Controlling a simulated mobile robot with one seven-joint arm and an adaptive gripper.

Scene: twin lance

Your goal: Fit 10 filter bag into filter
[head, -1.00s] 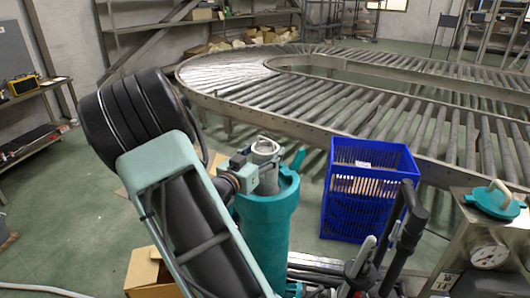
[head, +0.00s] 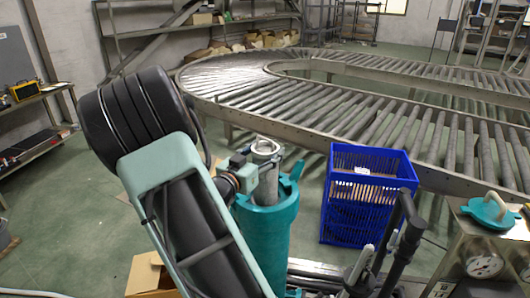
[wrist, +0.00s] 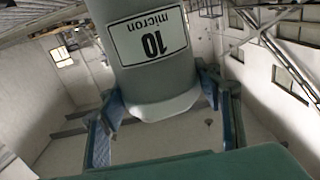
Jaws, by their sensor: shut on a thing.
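A teal filter housing (head: 265,240) stands upright in the middle of the head view. The grey 10 filter bag (wrist: 150,75), with an upside-down "10 micron" label, fills the top of the wrist view. Its pale ring end (head: 265,147) shows just above the housing in the head view. My gripper (wrist: 162,92) is shut on the bag, with a finger on each side. In the head view, I cannot tell whether the bag's lower end is inside the housing or beside it; it is hidden.
A blue crate (head: 367,195) stands right of the housing. Dark upright pipes (head: 400,245) and a steel unit with a teal lid (head: 491,209) and a gauge are at front right. A roller conveyor (head: 350,110) curves behind. A cardboard box (head: 150,277) lies at front left.

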